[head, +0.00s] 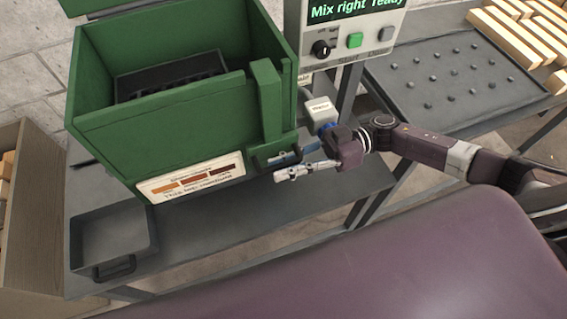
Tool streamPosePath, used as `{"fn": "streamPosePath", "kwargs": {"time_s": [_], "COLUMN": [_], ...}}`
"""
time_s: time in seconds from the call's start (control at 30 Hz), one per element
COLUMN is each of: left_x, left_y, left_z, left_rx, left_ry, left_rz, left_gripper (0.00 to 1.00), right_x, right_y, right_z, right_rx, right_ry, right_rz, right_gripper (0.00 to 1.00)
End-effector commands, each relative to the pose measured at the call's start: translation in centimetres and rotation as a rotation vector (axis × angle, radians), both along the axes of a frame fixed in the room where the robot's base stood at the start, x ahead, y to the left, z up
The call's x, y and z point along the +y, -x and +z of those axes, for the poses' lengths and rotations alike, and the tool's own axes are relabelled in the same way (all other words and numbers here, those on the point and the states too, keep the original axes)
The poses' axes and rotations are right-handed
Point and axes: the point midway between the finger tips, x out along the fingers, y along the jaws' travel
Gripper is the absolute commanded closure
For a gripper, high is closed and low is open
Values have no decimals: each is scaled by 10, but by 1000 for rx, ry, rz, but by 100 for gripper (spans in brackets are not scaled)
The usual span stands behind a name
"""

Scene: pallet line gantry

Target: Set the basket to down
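The open green box (160,137) stands on the grey bench at the upper left. A black basket or rack (172,75) with a row of slots along it sits inside, below the box's rim. My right gripper (282,175) points left just in front of that blue part. I cannot tell whether it touches it, or whether its fingers are open. My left gripper is not in view.
A control panel (335,60) reading "Mix right Ready" has a black knob and a green button. A white-labelled container (321,112) stands behind my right gripper. An empty grey tray (112,237) lies at the left. A studded table (440,75) with wooden bars is at the right.

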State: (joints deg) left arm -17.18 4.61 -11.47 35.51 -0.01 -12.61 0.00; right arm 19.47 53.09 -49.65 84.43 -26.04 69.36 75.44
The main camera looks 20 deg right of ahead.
Motion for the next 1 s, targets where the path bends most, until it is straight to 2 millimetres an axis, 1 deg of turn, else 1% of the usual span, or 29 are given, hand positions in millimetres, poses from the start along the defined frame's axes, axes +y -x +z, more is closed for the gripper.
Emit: {"fn": "streamPosePath", "kwargs": {"time_s": [0.17, 0.27, 0.37, 0.5, 0.7, 0.83, 1.0], "left_x": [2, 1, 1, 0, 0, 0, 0], "left_y": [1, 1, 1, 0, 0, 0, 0], "left_z": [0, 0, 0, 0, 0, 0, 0], "left_rx": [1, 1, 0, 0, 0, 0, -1], "left_ry": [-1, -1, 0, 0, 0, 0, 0], "left_rz": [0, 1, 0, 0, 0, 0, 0], "left_gripper": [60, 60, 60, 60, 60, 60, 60], "right_x": [-2, -12, -29, -61, -99, -113, -120], "right_y": [-1, -1, -2, -4, -5, -5, -5], "right_z": [2, 1, 1, 1, 0, 0, 1], "right_rx": [-2, -2, -1, -1, 1, 0, 0], "right_ry": [-2, 0, 1, 2, 1, -1, -1], "right_rz": [0, -1, -3, -4, -4, -1, 0], "right_gripper": [81, 81, 81, 81, 81, 81, 81]}}
